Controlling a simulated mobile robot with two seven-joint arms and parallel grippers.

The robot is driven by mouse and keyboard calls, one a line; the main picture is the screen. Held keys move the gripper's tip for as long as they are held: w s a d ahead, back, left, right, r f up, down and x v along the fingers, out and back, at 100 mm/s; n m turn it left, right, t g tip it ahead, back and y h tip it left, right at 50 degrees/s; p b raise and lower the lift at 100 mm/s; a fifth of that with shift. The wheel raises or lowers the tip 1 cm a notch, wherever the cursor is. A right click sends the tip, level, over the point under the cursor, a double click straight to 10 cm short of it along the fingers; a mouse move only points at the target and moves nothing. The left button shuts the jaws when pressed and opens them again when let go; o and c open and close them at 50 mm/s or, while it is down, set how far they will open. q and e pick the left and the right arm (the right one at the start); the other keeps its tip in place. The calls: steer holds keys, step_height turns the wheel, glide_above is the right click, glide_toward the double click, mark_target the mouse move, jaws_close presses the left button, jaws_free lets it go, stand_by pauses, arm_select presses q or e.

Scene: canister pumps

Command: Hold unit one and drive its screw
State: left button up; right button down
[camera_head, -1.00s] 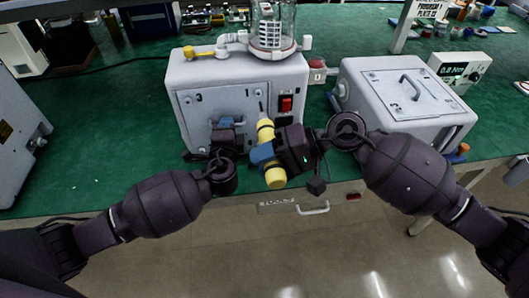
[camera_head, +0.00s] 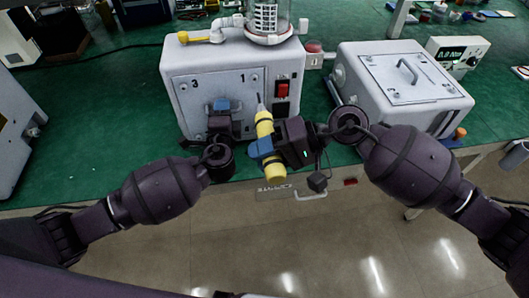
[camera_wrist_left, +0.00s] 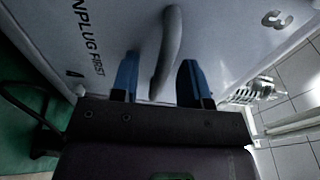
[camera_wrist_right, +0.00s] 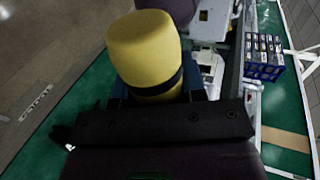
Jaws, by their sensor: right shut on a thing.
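Unit one (camera_head: 285,63) appears to be the white box with a glass canister on top; its upright front panel (camera_head: 190,97) shows a 3 and a 1. My left gripper (camera_head: 221,105) is at that panel. In the left wrist view its blue fingers (camera_wrist_left: 160,82) stand apart on either side of the grey panel handle (camera_wrist_left: 170,45), with gaps visible. My right gripper (camera_head: 265,147) is shut on a yellow screwdriver (camera_head: 264,128), also in the right wrist view (camera_wrist_right: 145,45). Its thin shaft points up at the panel's right side; I cannot tell whether the tip touches a screw.
A second white box (camera_head: 430,103) with a handled top panel stands to the right. Behind it is a meter (camera_head: 460,52) with a small display. A grey box (camera_head: 15,130) stands at the left edge. Green bench top (camera_head: 90,100) is clear between them.

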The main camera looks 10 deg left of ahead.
steer(key=shift+r, duration=0.1)
arm_select(q)
steer(key=s+d, duration=0.2)
steer(key=s, duration=0.9)
steer(key=shift+s+r, duration=0.15)
steer(key=shift+s, duration=0.25)
steer(key=shift+d, duration=0.1)
